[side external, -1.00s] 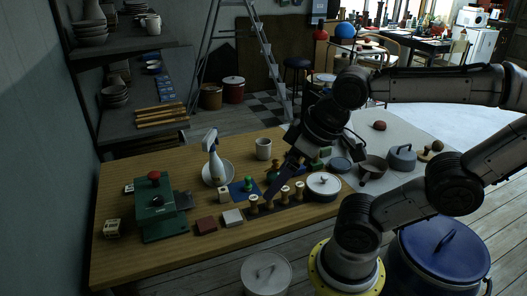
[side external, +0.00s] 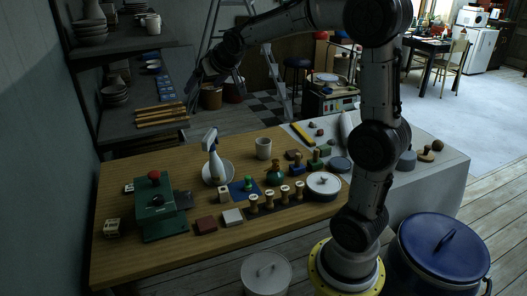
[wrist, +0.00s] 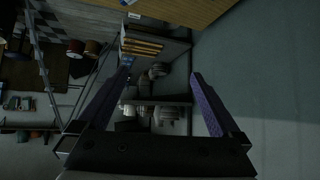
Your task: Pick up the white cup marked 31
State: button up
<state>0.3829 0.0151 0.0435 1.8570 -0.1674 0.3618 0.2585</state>
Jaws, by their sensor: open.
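A white cup (side external: 263,148) stands upright on the back of the wooden table. Another pale cup (side external: 153,25) stands on the upper wall shelf, near its right end. No number is readable on either, so I cannot tell which is marked 31. My gripper (side external: 195,98) is raised at the left, close to the shelves and away from the table. In the wrist view my gripper (wrist: 163,76) has its two purple fingers wide apart with nothing between them. Pale crockery (wrist: 168,115) on a shelf shows beyond the fingers, dark and partly hidden.
Wall shelves (side external: 130,115) hold stacked bowls and wooden rods. A stepladder (side external: 275,75) stands behind.

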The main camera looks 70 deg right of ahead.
jog(key=w+d+f+m+g+h, duration=0.1)
jog(key=w+d+f+m, duration=0.15)
jog(key=d+f, duration=0.55)
jog(key=m+g, duration=0.3)
jog(key=g, duration=0.1)
send_over(263, 148)
jog(key=s+a, duration=0.1)
jog(key=s, duration=0.1)
notch_tip(263, 148, down, 22)
jog(key=x, duration=1.2)
jog(key=shift+d+f, duration=0.1)
jog(key=shift+f, duration=0.3)
jog(key=c, duration=1.3)
